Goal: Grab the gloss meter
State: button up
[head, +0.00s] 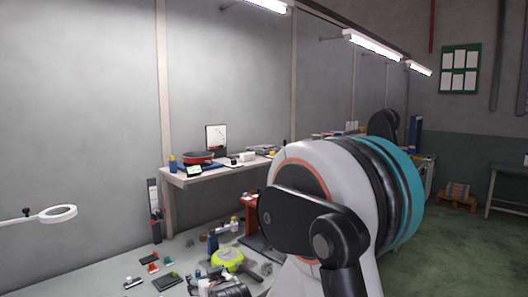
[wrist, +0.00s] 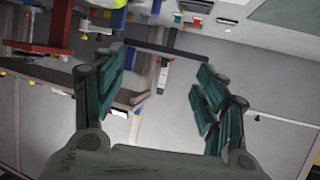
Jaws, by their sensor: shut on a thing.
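In the wrist view my gripper (wrist: 165,60) has its two green-padded fingers set wide apart. A slim dark bar (wrist: 168,49) spans the gap between the fingertips; it appears to be the gloss meter, seen edge-on, and the fingers are shut on its ends. Its face and markings do not show. In the head view my arm fills the lower right, and I cannot make out the gripper or the held thing there.
A bench (head: 190,178) along the wall carries a red pan (head: 198,157) and small items. A ring lamp (head: 58,214) stands at left. Green floor (head: 455,245) is open at right.

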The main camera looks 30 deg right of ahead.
aim_at(246, 157)
jog(key=i+l, duration=0.35)
jog(key=l, duration=0.35)
jog(key=i+l+z, duration=0.15)
jog(key=i+l, duration=0.15)
jog(key=l, duration=0.35)
jog(key=i+l, duration=0.4)
jog(key=l, duration=0.25)
jog(key=i+l+z, duration=0.15)
jog(key=i+l, duration=0.2)
jog(key=l, duration=0.3)
jog(key=i+l, duration=0.4)
jog(key=l, duration=0.2)
jog(key=i+l+z, duration=0.15)
jog(key=i+l, duration=0.25)
jog(key=l, duration=0.2)
